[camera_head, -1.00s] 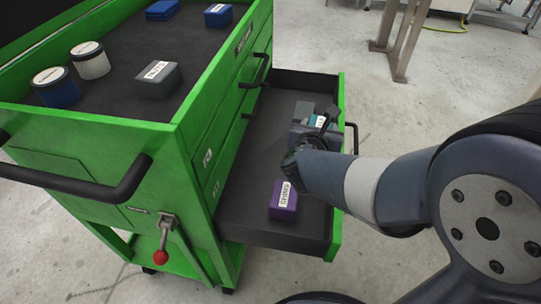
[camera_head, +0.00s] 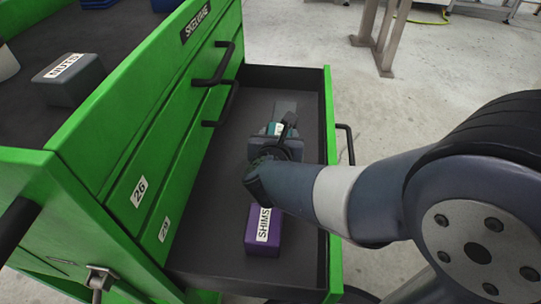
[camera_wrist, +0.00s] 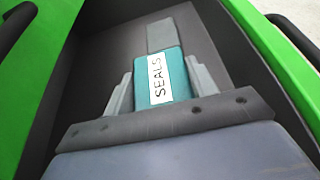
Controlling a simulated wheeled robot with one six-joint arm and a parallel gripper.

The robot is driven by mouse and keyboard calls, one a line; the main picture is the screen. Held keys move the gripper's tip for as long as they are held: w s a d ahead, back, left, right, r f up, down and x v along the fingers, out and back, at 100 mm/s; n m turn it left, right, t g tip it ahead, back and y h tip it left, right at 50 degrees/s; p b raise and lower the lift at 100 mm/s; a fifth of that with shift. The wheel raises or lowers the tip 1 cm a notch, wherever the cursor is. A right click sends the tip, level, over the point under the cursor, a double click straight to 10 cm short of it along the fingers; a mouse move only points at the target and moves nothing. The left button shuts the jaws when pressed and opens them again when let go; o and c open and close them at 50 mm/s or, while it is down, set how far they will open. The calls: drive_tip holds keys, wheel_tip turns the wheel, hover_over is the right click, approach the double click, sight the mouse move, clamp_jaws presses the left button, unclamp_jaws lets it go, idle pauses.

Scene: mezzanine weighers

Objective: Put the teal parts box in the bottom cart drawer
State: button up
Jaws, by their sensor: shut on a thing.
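The teal parts box (camera_wrist: 176,62), labelled SEALS, is between the fingers of my gripper (camera_wrist: 163,82) in the wrist view. In the head view only a small part of the teal box (camera_head: 277,129) shows past my gripper (camera_head: 279,130). My gripper is shut on it, inside the outline of the open bottom cart drawer (camera_head: 205,243). Whether the box touches the drawer floor cannot be told. The drawer is pulled out from the green cart (camera_head: 118,150).
A purple SHIMS box (camera_head: 256,244) lies in the drawer, nearer than my gripper. A grey block (camera_head: 285,107) shows just beyond the teal box. A grey NUTS box (camera_head: 68,88) sits on the cart top. Drawer walls stand close around my gripper.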

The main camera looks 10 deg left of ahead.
wheel_tip(320, 180, down, 6)
drive_tip(key=b, duration=0.2)
drive_tip(key=shift+r+b, duration=0.1)
drive_tip(key=shift+b, duration=0.25)
drive_tip(key=shift+f, duration=0.2)
drive_tip(key=o, duration=1.1)
drive_tip(key=shift+c, duration=0.2)
drive_tip(key=shift+r, duration=0.1)
drive_tip(key=shift+r, duration=0.15)
drive_tip(key=p+v, duration=0.3)
drive_tip(key=v, duration=0.8)
drive_tip(key=shift+s+p, duration=0.1)
drive_tip(key=shift+p, duration=0.3)
drive_tip(key=shift+s+r, duration=0.1)
drive_tip(key=shift+s, duration=0.3)
